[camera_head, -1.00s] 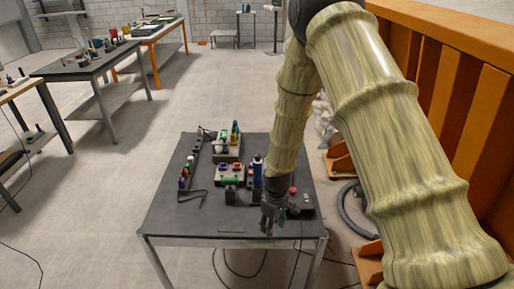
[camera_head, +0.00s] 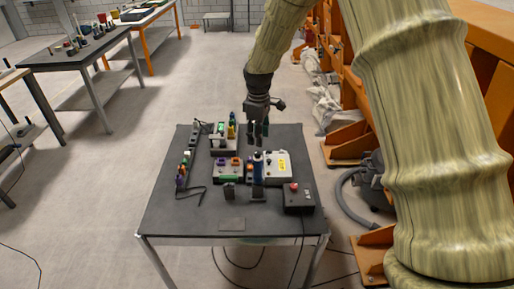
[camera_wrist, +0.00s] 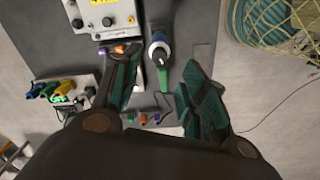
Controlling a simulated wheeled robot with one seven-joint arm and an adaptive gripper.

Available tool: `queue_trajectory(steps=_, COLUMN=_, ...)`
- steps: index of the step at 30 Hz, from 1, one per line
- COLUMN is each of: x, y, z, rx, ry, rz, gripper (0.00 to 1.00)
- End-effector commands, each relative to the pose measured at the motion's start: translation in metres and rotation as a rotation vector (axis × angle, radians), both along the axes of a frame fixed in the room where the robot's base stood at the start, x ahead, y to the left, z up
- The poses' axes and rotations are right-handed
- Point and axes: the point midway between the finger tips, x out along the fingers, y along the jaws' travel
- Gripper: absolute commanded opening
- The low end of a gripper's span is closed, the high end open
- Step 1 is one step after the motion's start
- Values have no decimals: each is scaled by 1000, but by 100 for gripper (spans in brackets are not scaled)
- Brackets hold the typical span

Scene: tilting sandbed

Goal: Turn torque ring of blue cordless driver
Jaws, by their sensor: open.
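The blue cordless driver (camera_head: 258,168) stands upright near the middle of the dark table, its dark base toward the front. The torque ring cannot be told apart clearly. My gripper (camera_head: 259,132) points down just above and behind the driver in the head view. In the wrist view my gripper (camera_wrist: 161,68) is open and empty, with the driver between the fingertips in the picture. No contact is visible.
A white box with a yellow label (camera_head: 278,164) stands close to the driver's right. A dark box with a red button (camera_head: 298,197) is at the front right. The table's front left (camera_head: 180,218) is clear.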

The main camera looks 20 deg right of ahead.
Motion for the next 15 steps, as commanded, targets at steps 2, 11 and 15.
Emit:
queue_trajectory(steps=2, x=-1, y=1, z=-12, rx=0, ry=4, rz=1, gripper=43)
queue_trajectory(steps=11, x=0, y=3, z=-50, rx=0, ry=1, rz=2, gripper=43)
queue_trajectory(steps=15, x=1, y=4, z=-62, rx=0, ry=1, rz=4, gripper=43)
